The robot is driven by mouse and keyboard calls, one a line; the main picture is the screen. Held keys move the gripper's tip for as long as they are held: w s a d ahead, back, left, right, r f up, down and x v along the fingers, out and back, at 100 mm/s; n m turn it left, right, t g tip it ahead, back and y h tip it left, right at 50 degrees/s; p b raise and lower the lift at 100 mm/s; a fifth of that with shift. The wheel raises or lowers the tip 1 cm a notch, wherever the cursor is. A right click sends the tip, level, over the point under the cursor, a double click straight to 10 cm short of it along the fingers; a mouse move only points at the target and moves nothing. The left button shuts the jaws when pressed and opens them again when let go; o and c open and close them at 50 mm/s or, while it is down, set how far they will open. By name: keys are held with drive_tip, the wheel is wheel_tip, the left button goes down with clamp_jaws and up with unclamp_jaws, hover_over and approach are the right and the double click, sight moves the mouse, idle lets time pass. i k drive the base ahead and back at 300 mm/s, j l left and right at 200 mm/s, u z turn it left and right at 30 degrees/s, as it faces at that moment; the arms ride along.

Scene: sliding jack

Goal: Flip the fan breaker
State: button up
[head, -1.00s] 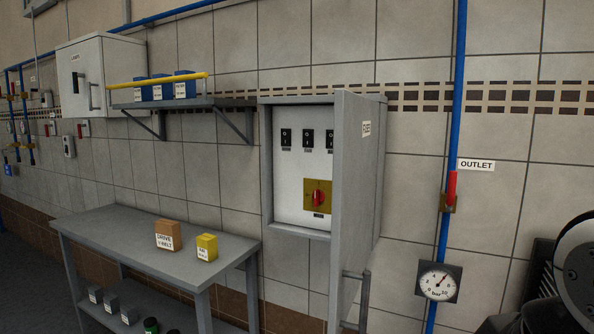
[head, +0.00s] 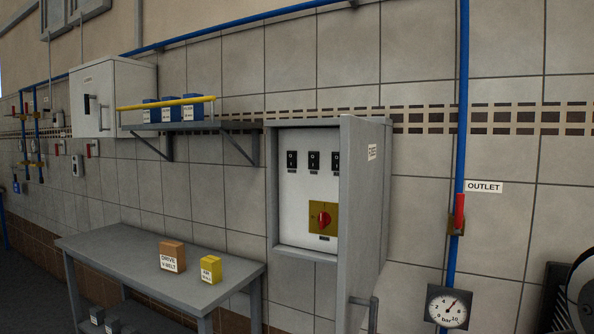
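An open grey electrical cabinet (head: 353,225) is on the tiled wall, its door swung out toward me on the right side. Inside, a white panel (head: 291,214) carries a row of black rocker breakers, with a left one (head: 291,160), a middle one (head: 313,161) and a right one (head: 336,162) partly covered by the door edge. Their small labels are too small to read. A red rotary switch (head: 324,219) on a yellow plate sits below them. My gripper is not in view.
The open door with its handle (head: 372,312) juts into the room. A grey workbench (head: 120,246) with a drive belt box (head: 172,257) and yellow box (head: 210,269) stands left. A wall shelf (head: 228,126) is above. An outlet pipe (head: 462,100) and gauge (head: 448,306) are right.

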sight(313, 157)
drive_tip(key=i+l+u, duration=0.1)
drive_tip(key=i+u, duration=0.25)
drive_tip(key=i+l+u, duration=0.2)
drive_tip(key=i+u, duration=0.15)
drive_tip(key=i, duration=0.15)
